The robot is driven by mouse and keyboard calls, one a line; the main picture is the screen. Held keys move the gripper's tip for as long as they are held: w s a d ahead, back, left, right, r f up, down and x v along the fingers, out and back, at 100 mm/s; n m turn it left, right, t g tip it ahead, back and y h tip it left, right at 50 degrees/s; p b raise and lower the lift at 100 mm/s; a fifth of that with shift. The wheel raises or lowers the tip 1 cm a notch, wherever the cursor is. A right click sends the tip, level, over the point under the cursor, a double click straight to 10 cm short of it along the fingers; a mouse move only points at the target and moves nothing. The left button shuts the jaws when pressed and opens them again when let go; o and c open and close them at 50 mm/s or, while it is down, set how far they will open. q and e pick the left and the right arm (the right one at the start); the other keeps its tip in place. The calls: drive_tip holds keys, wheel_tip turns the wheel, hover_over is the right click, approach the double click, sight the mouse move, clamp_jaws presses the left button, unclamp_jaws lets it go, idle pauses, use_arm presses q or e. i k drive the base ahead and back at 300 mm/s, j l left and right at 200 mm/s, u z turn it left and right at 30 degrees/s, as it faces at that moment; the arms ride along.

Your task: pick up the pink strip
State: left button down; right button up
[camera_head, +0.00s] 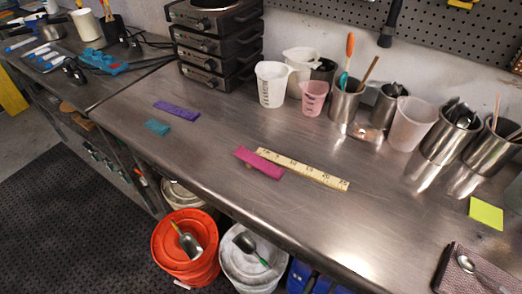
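The pink strip (259,164) lies flat on the metal workbench (200,145), near its front edge at the middle of the head view. Its upper right side meets a pale yellow wooden ruler (310,172), which runs off to the right; I cannot tell whether one overlaps the other. A purple strip (177,111) and a smaller teal strip (157,127) lie apart from it to the left. Neither of my grippers shows in this view.
Measuring jugs (272,83) and metal cups of tools (344,101) line the back. Stacked dark units (212,45) stand at the back left. A yellow-green note (487,213) lies right. An orange bucket (165,243) and a white bucket (236,262) stand below the front edge.

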sight(269, 169)
drive_tip(key=j+z, duration=0.4)
drive_tip(key=j, duration=0.2)
drive_tip(key=j+z, duration=0.4)
drive_tip(key=j, duration=0.15)
drive_tip(key=k+j+z, duration=0.15)
drive_tip(key=j+z, duration=0.25)
drive_tip(key=j, duration=0.15)
